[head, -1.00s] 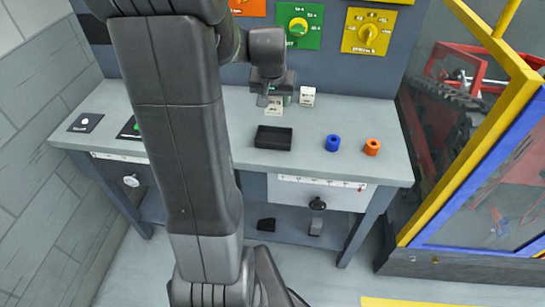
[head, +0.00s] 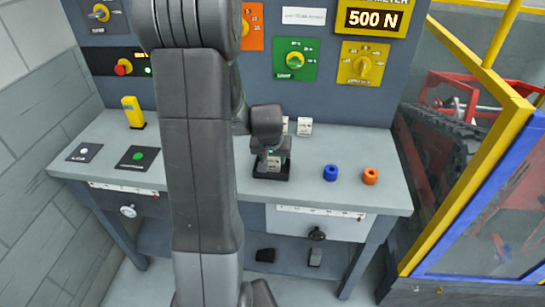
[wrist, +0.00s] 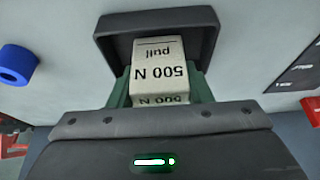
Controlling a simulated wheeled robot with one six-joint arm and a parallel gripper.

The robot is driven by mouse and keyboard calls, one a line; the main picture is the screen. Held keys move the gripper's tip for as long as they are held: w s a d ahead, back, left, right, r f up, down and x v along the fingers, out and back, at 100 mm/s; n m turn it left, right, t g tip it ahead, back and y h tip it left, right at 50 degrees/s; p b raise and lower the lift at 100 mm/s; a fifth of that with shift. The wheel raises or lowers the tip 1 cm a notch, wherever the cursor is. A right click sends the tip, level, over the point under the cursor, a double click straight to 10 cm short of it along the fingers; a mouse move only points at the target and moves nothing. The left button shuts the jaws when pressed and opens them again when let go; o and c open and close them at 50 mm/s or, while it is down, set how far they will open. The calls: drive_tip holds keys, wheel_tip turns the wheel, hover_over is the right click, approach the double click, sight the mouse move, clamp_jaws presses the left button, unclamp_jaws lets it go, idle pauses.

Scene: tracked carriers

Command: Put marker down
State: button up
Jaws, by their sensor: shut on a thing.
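The marker (wrist: 160,68) is a white block lettered "500 N pull", seen upside down in the wrist view. My gripper (wrist: 160,92) is shut on it, with green fingers on both sides. A black shallow tray (wrist: 112,30) surrounds the marker's far part in the wrist view. In the head view my gripper (head: 271,158) is low over the tray (head: 259,176), and the marker (head: 275,162) shows between its fingers. The marker is at or inside the tray; I cannot tell whether it touches the tray floor.
White blocks (head: 304,126) stand behind the gripper on the grey bench (head: 330,200). A blue ring (head: 330,173) and an orange ring (head: 370,176) lie to the right. A panel display (head: 373,19) reads 500 N. A yellow-framed cage (head: 478,180) stands at right.

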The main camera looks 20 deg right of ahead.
drive_tip(key=shift+f, duration=0.1)
drive_tip(key=shift+f+b, duration=0.15)
drive_tip(key=shift+b, duration=0.15)
drive_tip(key=o, duration=1)
drive_tip(key=shift+s+r+p, duration=0.1)
drive_tip(key=shift+r+p, duration=0.2)
drive_tip(key=shift+r, duration=0.35)
drive_tip(key=v, duration=1.1)
drive_tip(key=shift+a, duration=0.1)
